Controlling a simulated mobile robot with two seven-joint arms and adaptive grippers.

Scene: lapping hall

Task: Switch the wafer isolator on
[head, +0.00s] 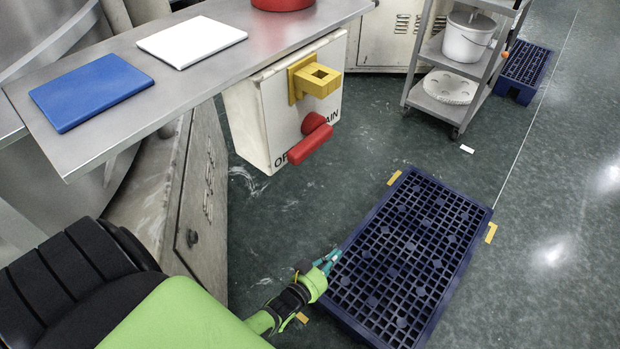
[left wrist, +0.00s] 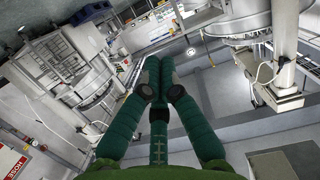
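The wafer isolator is a cream box (head: 275,115) under the edge of the steel bench in the head view. Its red handle (head: 311,143) sticks out of the front face and slants down to the left. A yellow square bracket (head: 314,79) sits above the handle. Black lettering along the bottom is partly covered by the handle; "OF" and "AIN" show. My left gripper (head: 333,262) is below and apart from the box, near the blue pallet's left edge. In the left wrist view its green fingers (left wrist: 160,75) are together with nothing seen between them. My right gripper is not in view.
The steel bench (head: 200,83) carries a blue board (head: 90,92), a white board (head: 191,41) and a red item (head: 282,3). A dark blue grid pallet (head: 405,250) lies on the floor. A shelf cart (head: 450,70) stands at the back. Floor is clear between box and pallet.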

